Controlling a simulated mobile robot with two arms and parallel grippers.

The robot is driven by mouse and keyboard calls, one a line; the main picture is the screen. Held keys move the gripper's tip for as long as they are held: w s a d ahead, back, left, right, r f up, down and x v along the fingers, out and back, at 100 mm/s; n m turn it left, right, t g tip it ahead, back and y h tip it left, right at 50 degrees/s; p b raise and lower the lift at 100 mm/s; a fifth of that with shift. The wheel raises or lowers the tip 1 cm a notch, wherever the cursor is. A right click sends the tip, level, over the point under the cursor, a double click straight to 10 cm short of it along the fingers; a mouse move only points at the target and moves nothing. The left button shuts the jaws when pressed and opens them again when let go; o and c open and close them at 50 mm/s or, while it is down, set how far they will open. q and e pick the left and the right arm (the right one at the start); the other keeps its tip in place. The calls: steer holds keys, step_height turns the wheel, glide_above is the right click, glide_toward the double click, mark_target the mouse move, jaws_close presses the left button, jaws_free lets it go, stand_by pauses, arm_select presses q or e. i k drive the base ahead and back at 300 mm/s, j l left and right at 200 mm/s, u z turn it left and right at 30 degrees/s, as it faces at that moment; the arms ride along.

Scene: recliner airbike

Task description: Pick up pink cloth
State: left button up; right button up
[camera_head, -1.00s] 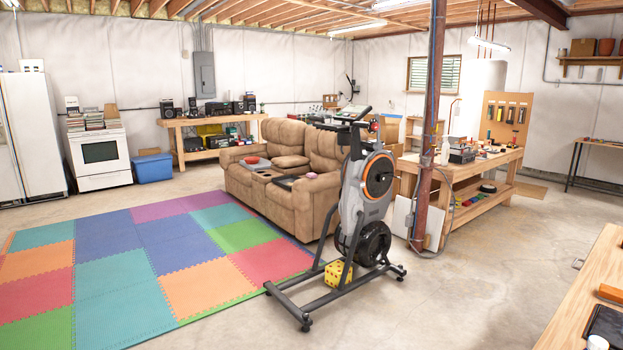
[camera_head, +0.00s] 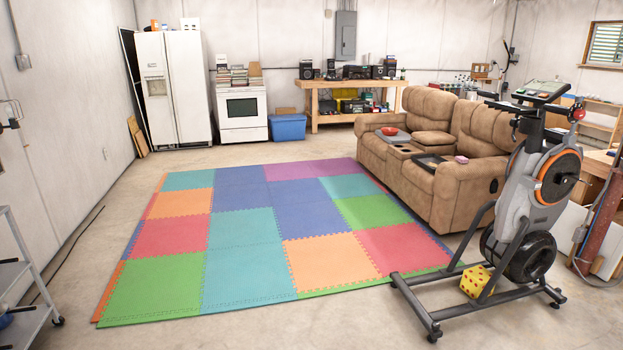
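A small pink item (camera_head: 461,159), possibly the pink cloth, lies on the near arm of the brown recliner sofa (camera_head: 447,200). It is too small to tell its shape or folds. A dark tray (camera_head: 432,163) lies on the seat beside it. Neither of my grippers is in view.
An exercise bike (camera_head: 540,190) stands in front of the sofa's right end, with a yellow dice block (camera_head: 476,281) at its base. A colored foam mat (camera_head: 245,250) covers the floor's middle. A metal cart (camera_head: 20,270) stands at left. A red bowl (camera_head: 389,131) sits on the sofa's far end.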

mark_target(461, 158)
steer(key=i+u, duration=0.25)
steer(key=i, duration=2.05)
steer(key=i+z, duration=0.25)
steer(key=i, duration=0.35)
steer(key=i+z, duration=0.2)
steer(key=i, duration=0.35)
steer(key=i+j+z, duration=0.25)
steer(key=i, duration=0.35)
steer(key=i+j+z, duration=0.25)
steer(key=i, duration=0.3)
steer(key=i+z, duration=0.3)
steer(key=i, duration=1.95)
